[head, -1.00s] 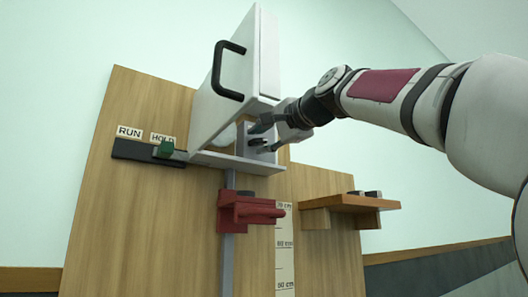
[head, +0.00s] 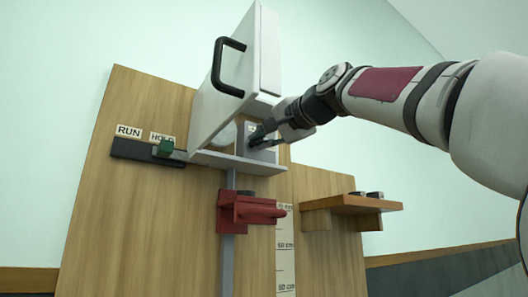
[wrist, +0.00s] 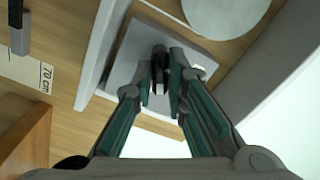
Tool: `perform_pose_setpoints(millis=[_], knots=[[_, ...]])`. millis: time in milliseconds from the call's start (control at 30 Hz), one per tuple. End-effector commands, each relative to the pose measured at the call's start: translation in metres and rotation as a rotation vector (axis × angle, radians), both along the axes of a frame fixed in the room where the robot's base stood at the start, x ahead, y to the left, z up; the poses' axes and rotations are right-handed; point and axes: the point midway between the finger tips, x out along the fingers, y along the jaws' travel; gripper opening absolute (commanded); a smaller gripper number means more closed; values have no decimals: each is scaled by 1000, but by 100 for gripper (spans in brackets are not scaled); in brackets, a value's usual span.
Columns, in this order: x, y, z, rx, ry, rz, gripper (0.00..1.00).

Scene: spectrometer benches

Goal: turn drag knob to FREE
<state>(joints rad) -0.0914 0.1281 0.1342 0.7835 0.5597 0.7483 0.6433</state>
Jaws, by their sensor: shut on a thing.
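The drag knob (wrist: 159,62) is small and dark with a pale mark, and sits on a light grey plate (wrist: 128,68) in the wrist view. My gripper (wrist: 160,88) is shut on it, with a green-lined finger on each side. In the head view my gripper (head: 258,139) meets the grey upright plate (head: 244,142) beside the white housing, and the fingers and arm hide the knob there. I cannot read any FREE marking or tell which setting the knob points to.
A red clamp (head: 250,211) is below. A green slider (head: 165,148) sits at HOLD. A wooden shelf (head: 350,204) is at right.

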Motion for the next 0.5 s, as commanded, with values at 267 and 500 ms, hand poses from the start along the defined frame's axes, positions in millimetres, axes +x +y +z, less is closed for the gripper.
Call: perform_pose_setpoints(millis=[267,500], knots=[[2,0,-2,-213,-143,-1,0],[2,-1,-2,-403,-270,-1,0]])
